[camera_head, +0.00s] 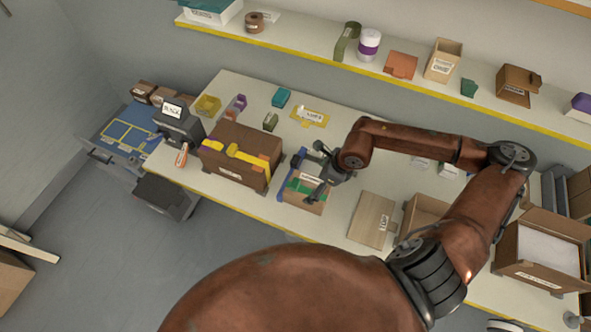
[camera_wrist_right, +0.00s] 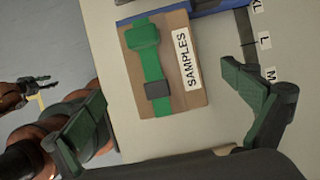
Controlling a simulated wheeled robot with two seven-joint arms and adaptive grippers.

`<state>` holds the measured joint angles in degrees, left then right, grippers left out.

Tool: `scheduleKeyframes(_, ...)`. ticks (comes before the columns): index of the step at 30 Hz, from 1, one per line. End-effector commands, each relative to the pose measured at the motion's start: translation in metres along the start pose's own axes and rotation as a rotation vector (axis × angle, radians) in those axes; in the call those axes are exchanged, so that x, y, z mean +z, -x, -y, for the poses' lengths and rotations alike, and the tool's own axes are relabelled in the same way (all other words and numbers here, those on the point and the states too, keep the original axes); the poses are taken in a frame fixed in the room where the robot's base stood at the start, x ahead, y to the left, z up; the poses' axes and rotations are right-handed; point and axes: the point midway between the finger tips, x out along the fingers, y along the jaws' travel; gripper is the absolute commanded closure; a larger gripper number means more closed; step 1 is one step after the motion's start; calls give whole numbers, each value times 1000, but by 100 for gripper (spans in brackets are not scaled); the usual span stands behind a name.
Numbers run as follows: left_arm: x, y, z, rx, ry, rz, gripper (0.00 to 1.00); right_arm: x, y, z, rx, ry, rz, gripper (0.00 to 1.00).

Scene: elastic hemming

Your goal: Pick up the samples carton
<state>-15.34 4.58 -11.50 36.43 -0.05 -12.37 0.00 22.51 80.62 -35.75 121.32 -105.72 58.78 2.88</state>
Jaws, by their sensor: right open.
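The samples carton is a small brown box with a green strap, a dark buckle and a white SAMPLES label. In the head view the carton (camera_head: 301,206) lies near the table's front edge, partly hidden by my right gripper (camera_head: 322,175). In the right wrist view the carton (camera_wrist_right: 190,90) lies ahead of the right gripper (camera_wrist_right: 175,112), whose green-padded fingers are spread wide with nothing between them. The carton looks apart from both fingers. A small dark gripper (camera_wrist_right: 35,83), apparently my left one, shows at the left edge there; its opening is unclear.
A large brown box (camera_head: 240,145) with a yellow strap stands left of the carton. A flat TOP box (camera_head: 372,218) and an open box (camera_head: 424,213) lie to the right. Small coloured bins are behind. A yellow-edged shelf (camera_head: 385,75) runs above the table (camera_head: 335,222).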

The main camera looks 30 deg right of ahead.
Motion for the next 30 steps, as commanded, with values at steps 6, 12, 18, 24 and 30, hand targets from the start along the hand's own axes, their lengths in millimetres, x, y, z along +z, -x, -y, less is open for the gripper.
scheduleKeyframes(6, 42, 5, -4, 3, 10, 54, 64, -4, -12, -4, 0, -2, 3, 0)
scheduleKeyframes(12, 53, 10, -5, 4, 13, 67, 64, -4, -35, 2, 1, -7, -2, 0)
scheduleKeyframes(18, 61, 18, -6, 4, 16, 76, 64, -6, -66, 6, 4, -8, -2, 0)
scheduleKeyframes(24, 24, 16, -2, 2, 8, 31, 64, -7, -80, 6, 2, -7, -4, 0)
scheduleKeyframes(30, 26, 16, -2, 2, 8, 33, 64, -7, -80, 6, 2, -5, -3, 1)
